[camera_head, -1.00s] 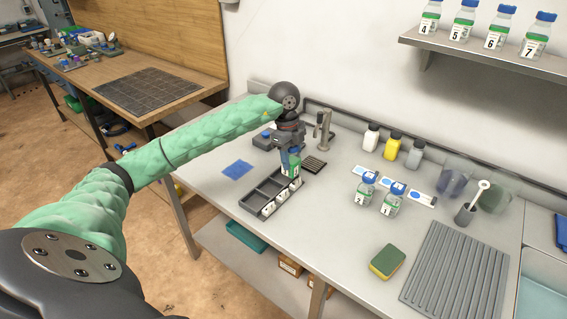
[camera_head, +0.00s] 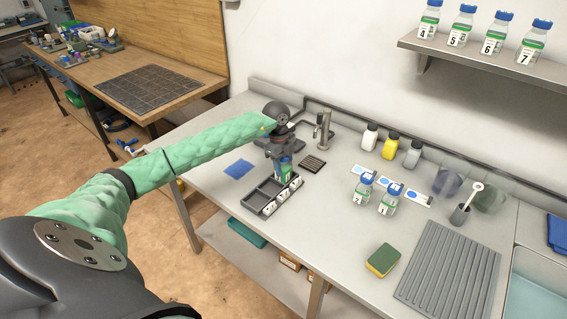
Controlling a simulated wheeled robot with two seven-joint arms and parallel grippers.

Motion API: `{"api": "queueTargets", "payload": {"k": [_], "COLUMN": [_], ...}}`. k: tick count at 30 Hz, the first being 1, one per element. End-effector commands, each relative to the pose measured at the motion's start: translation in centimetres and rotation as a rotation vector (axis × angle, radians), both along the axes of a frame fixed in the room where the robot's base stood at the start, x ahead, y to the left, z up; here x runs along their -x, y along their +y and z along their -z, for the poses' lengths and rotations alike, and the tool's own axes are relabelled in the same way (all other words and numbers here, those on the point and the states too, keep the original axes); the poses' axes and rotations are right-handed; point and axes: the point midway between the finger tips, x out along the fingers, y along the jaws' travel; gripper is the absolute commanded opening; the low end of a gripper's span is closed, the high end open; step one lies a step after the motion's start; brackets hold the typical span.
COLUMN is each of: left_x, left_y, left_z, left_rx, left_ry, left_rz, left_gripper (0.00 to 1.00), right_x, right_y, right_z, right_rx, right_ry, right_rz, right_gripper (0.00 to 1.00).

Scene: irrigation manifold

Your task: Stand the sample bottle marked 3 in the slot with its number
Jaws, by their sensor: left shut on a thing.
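My left gripper (camera_head: 280,152) is shut on a sample bottle (camera_head: 285,171) with a green-banded label. It holds the bottle upright at the far-end slot of the grey slotted rack (camera_head: 249,208). The bottle's base is hidden by the rack's edge, so I cannot tell whether it rests on the slot floor. The held bottle's number is not readable. The rack's nearer slots look empty; small white number tags sit along its right side. Two more blue-capped bottles, the left one (camera_head: 363,189) and the right one (camera_head: 389,199), stand on the bench to the right. My right gripper is not in view.
A faucet (camera_head: 323,130) and a dark grate (camera_head: 312,163) are just beyond the rack. A blue cloth (camera_head: 238,169) lies left of it. A sponge (camera_head: 383,261) and a ribbed drain mat (camera_head: 449,272) are at right. Several numbered bottles stand on the wall shelf (camera_head: 480,66).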

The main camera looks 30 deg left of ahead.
Motion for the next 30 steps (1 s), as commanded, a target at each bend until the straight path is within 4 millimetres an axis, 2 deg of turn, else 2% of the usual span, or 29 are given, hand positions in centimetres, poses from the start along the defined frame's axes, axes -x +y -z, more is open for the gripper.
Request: {"api": "queueTargets", "payload": {"k": [11,12,15,27,30], "left_x": [-0.01,0.00,0.00,0.00,-0.05], "left_y": [0.00,0.00,0.00,0.00,0.09], "left_z": [0.29,0.33,0.27,-0.05,-0.43], "left_rx": [0.000,0.000,0.000,0.000,0.000], "left_ry": [-0.001,0.000,0.000,0.000,-0.002], "left_rz": [0.000,0.000,0.000,0.000,0.000], "left_gripper": [0.17,0.45,0.65,0.65,0.65], "right_x": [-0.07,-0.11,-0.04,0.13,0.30], "right_y": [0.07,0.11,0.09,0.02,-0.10], "right_z": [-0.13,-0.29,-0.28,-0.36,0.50], "right_rx": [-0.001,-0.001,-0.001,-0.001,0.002], "right_ry": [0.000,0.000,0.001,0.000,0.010], "right_rz": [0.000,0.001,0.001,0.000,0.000], "right_gripper": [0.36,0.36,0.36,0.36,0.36]}}
